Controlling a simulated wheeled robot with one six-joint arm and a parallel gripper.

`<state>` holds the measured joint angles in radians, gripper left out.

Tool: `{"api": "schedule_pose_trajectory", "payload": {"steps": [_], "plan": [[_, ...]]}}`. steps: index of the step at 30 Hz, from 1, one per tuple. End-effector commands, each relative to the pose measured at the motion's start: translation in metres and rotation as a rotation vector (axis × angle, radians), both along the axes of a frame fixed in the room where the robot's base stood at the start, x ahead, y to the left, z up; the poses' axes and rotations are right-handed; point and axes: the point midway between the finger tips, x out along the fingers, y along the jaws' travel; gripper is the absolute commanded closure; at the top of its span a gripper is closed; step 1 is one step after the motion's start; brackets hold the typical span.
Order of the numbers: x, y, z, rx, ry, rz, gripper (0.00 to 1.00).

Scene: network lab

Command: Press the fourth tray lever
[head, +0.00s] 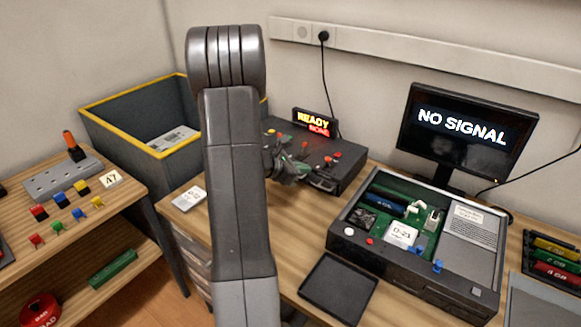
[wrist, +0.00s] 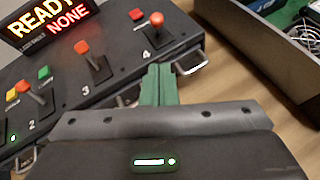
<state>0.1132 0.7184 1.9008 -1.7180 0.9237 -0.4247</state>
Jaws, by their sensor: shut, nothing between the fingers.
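The dark tray console (wrist: 118,68) carries a row of levers with red ball knobs, numbered in white. The fourth lever (wrist: 154,38), beside the number 4, stands up at the right end in the wrist view. The third lever (wrist: 93,60) and second lever (wrist: 36,95) are left of it. My gripper (wrist: 160,70) has its green fingers together and empty, in front of the console just below the fourth lever in the picture, apart from its knob. In the head view the console (head: 350,172) is partly hidden by my arm, with my gripper (head: 290,170) over its front.
A lit sign (wrist: 45,22) reads READY and NONE. Metal handles, one at the right (wrist: 190,66), stick out of the console's front. An open device case (head: 350,236) stands right of the console, with a black tray (head: 338,290) before it. Bare wooden tabletop lies between.

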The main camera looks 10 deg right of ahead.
Motion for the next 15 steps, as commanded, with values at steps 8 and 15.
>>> {"api": "schedule_pose_trajectory", "payload": {"steps": [8,15], "plan": [[0.011,-0.039,0.003,0.001,-0.001,-0.002,1.0],[0.013,-0.049,0.005,0.0,0.0,0.0,1.0]]}}
